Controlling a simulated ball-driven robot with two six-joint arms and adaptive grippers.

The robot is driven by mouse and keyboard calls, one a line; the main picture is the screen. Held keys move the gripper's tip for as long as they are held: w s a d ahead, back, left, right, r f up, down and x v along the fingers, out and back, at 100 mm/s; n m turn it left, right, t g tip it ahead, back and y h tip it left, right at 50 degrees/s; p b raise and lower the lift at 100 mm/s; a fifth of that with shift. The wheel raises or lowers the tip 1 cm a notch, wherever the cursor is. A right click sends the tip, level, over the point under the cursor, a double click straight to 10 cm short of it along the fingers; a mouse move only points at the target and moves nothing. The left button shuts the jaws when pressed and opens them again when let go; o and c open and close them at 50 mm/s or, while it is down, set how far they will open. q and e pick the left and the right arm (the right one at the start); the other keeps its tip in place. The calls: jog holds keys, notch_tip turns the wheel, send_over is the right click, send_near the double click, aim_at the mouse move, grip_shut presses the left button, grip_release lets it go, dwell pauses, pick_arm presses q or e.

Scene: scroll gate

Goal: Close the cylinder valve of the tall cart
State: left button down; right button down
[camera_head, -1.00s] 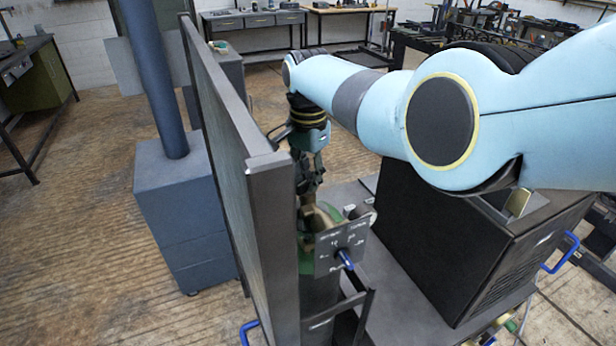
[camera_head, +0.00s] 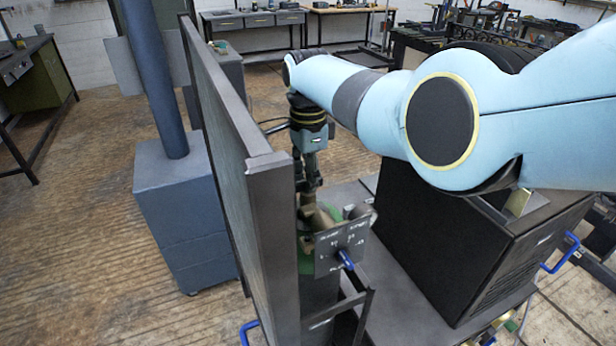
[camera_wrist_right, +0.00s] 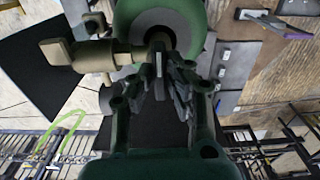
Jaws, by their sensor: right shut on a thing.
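The green gas cylinder (camera_head: 304,262) stands on the tall cart, partly hidden behind a dark upright panel. Its top shows as a green dome (camera_wrist_right: 128,22) in the right wrist view. The cylinder valve (camera_head: 325,217) is a dull brass-coloured body at the top; in the wrist view its side outlet (camera_wrist_right: 84,54) points left. My right gripper (camera_head: 308,183) comes down from above onto the valve. In the wrist view its fingers (camera_wrist_right: 160,66) are closed together at the valve's middle, which they mostly cover. My left gripper is not in view.
A tall dark panel (camera_head: 232,150) stands close left of my right gripper. A marked plate (camera_head: 341,246) with a blue lever (camera_head: 346,259) is in front of the valve. A black box (camera_head: 455,245) sits on the cart deck (camera_head: 405,318) at right.

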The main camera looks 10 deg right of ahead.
jog(key=c, duration=1.3)
grip_release()
jog(key=shift+c, duration=0.2)
notch_tip(320, 180, up, 12)
